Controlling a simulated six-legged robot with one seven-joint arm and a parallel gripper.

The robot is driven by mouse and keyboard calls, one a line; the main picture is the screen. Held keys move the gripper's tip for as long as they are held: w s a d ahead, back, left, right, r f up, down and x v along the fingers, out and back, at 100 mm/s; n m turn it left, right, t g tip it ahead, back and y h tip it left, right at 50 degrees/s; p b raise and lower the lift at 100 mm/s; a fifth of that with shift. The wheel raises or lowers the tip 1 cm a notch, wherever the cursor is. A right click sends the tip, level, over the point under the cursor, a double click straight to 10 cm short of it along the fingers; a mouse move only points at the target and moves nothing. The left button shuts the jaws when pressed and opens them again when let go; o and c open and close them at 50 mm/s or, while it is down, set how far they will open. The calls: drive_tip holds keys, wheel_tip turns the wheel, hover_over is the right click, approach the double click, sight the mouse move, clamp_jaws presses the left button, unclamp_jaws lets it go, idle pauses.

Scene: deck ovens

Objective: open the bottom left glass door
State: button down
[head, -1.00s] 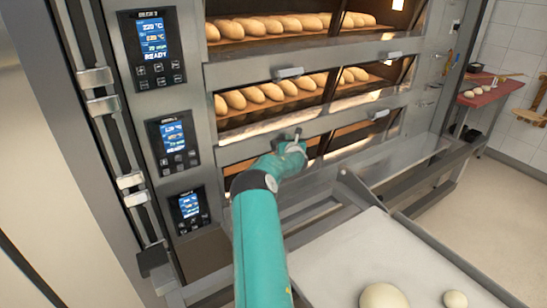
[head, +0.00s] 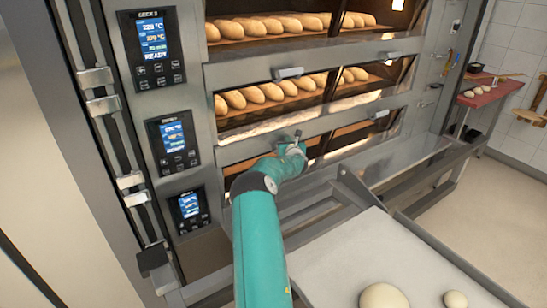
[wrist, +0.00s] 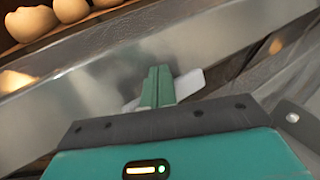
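The bottom left glass door (head: 247,165) is the lowest left pane of the oven and looks shut. My teal arm covers much of it. Its small metal handle (head: 297,137) shows just above my gripper (head: 291,151). In the wrist view the handle (wrist: 190,83) is a pale plate in front of the steel rail, showing on both sides of my fingers. My gripper (wrist: 158,87) has its two green fingers close together, overlapping the handle's middle. No part of the handle shows between them, and whether they touch it is unclear.
The middle-deck handle (head: 288,72) is above, and the bottom right handle (head: 379,114) is to the right. A pale tray (head: 350,250) with dough balls stands close in front. A metal rail (head: 420,175) runs below the doors. A red table (head: 492,93) stands right.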

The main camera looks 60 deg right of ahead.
drive_tip(key=shift+s+f, duration=0.1)
drive_tip(key=shift+f, duration=2)
drive_tip(key=r+v, duration=0.1)
drive_tip(key=v, duration=0.6)
drive_tip(key=shift+a+r, duration=0.1)
drive_tip(key=shift+r, duration=0.1)
